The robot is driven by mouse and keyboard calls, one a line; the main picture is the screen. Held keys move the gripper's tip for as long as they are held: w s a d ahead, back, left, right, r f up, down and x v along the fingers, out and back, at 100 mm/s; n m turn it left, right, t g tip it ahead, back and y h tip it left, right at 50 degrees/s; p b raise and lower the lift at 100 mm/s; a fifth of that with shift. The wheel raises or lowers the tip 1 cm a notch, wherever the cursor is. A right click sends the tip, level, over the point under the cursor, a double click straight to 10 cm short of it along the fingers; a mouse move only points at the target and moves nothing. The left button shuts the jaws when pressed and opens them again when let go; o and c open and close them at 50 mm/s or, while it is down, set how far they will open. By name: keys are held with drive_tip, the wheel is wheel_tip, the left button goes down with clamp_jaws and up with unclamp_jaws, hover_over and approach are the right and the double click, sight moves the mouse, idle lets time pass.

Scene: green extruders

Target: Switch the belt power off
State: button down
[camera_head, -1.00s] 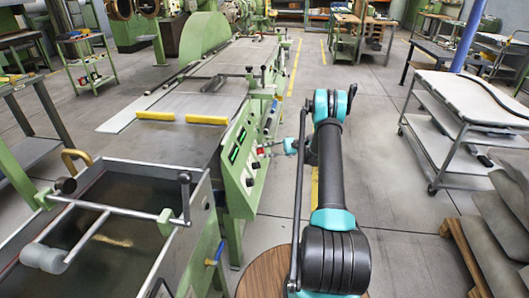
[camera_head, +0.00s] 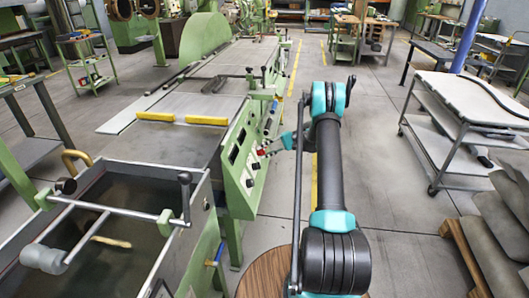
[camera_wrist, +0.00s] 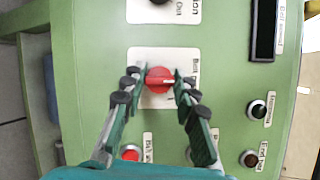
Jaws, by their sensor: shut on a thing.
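The red rotary knob (camera_wrist: 160,80) sits on a white label plate (camera_wrist: 158,58) on the green panel in the wrist view. Its pointer bar lies about level in the picture. The plate's text is partly hidden by my fingers. My gripper (camera_wrist: 161,82) has one finger on each side of the knob and is shut on it. In the head view my gripper (camera_head: 268,151) reaches the face of the green control panel (camera_head: 240,177) from the right. The displays (camera_head: 234,155) on that panel are dark.
A dark display (camera_wrist: 263,30) is at upper right. The bench with a tank (camera_head: 110,215) stands left of the panel.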

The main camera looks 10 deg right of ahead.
idle(0.4)
drive_tip(key=c, duration=1.2)
unclamp_jaws()
drive_tip(key=shift+d, duration=0.1)
drive_tip(key=shift+v, duration=3.7)
